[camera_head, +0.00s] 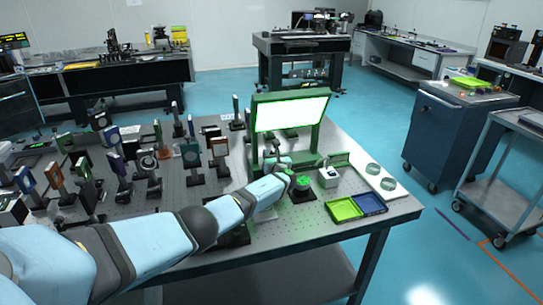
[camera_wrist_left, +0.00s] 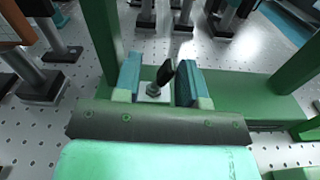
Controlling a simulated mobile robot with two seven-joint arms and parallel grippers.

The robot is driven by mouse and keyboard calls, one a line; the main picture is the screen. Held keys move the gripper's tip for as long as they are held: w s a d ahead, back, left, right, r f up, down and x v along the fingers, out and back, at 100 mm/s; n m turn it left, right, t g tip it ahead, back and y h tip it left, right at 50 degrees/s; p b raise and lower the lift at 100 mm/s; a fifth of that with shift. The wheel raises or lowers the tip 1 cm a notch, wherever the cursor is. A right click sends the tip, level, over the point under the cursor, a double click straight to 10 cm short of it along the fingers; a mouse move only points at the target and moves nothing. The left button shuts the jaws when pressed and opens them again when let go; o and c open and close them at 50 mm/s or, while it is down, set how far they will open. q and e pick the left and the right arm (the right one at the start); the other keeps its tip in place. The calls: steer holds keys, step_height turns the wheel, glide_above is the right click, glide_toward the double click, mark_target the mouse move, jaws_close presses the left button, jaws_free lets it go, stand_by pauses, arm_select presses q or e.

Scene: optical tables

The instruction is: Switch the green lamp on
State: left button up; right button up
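A green-framed lamp (camera_head: 257,125) stands on the optical table, and its large panel (camera_head: 292,114) is bright white and looks lit. In the left wrist view, a black toggle lever (camera_wrist_left: 165,73) on a small metal collar rises from a pale base between the green posts (camera_wrist_left: 97,40). My left gripper (camera_head: 277,153) is at the foot of the lamp. Its two teal fingers (camera_wrist_left: 158,80) are apart on either side of the lever, with a gap on the left and the lever's tip close to the right finger. My right gripper is not in view.
A round green-topped mount (camera_head: 302,184) and a white box (camera_head: 328,177) stand right of my gripper. A green tray (camera_head: 343,209) and a blue tray (camera_head: 371,203) lie at the front right.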

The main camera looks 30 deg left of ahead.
arm_select(q)
steer(key=p+v, duration=0.2)
steer(key=v, duration=1.1)
steer(key=shift+s+d, duration=0.25)
steer(key=shift+d, duration=0.1)
steer(key=shift+d, duration=0.1)
